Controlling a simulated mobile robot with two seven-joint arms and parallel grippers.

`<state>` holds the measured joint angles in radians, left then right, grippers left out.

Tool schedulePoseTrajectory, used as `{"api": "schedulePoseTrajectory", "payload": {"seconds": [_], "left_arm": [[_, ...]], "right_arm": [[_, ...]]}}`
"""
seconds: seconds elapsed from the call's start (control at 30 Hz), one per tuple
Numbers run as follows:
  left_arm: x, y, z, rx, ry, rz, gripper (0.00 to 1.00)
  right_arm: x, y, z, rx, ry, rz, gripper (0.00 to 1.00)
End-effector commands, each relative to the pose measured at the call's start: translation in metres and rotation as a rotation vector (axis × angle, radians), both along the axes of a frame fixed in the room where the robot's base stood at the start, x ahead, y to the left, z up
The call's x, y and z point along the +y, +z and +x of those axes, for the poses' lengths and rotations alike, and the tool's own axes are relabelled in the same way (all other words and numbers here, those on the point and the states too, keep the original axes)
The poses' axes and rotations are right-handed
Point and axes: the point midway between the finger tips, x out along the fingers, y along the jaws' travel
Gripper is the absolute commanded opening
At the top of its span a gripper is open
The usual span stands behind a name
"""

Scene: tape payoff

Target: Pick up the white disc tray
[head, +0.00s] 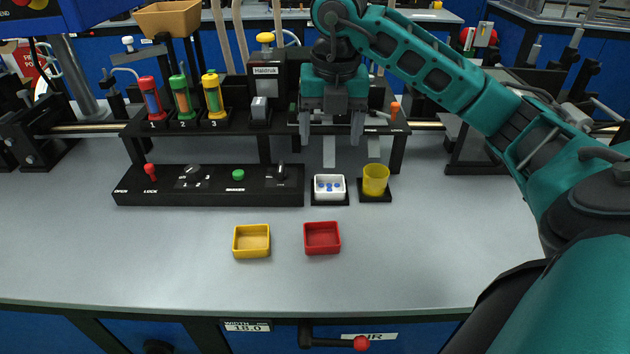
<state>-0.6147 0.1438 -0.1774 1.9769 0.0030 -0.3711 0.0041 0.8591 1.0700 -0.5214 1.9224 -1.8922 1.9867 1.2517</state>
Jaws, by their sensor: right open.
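The white disc tray (330,195) is a small white open box with several blue discs in it. It sits on a black square stand at the middle of the table, right of the black control panel. My right gripper (331,138) hangs above and behind it, pointing down, with its two fingers apart and nothing between them. A gap separates the fingertips from the tray. My left gripper does not show.
A yellow cup (375,180) stands close to the right of the tray. A yellow box (251,240) and a red box (322,237) lie in front. The black control panel (210,190) is to the left, a black rack (400,128) behind. The table front is mostly clear.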

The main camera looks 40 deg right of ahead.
Motion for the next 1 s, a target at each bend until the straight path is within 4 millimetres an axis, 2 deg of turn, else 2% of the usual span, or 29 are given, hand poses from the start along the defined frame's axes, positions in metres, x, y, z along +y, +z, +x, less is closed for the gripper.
{"api": "schedulePoseTrajectory", "payload": {"seconds": [0.07,0.2,0.4,0.63,0.9,1.0], "left_arm": [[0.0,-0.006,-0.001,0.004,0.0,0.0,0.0],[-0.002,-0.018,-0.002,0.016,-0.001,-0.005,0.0],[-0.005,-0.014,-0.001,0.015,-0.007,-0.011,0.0],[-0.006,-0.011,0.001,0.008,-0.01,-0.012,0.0],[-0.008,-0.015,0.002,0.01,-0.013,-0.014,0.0],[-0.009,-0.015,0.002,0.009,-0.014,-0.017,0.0]], "right_arm": [[-0.008,-0.004,-0.001,0.0,-0.027,-0.028,0.77],[-0.01,-0.03,0.001,0.005,-0.03,-0.03,0.77],[-0.014,-0.061,0.005,0.003,-0.029,-0.03,0.77],[-0.015,-0.077,0.008,0.002,-0.028,-0.029,0.77],[-0.017,-0.116,0.012,0.002,-0.027,-0.027,0.77],[-0.017,-0.122,0.013,0.001,-0.027,-0.028,0.77]]}}
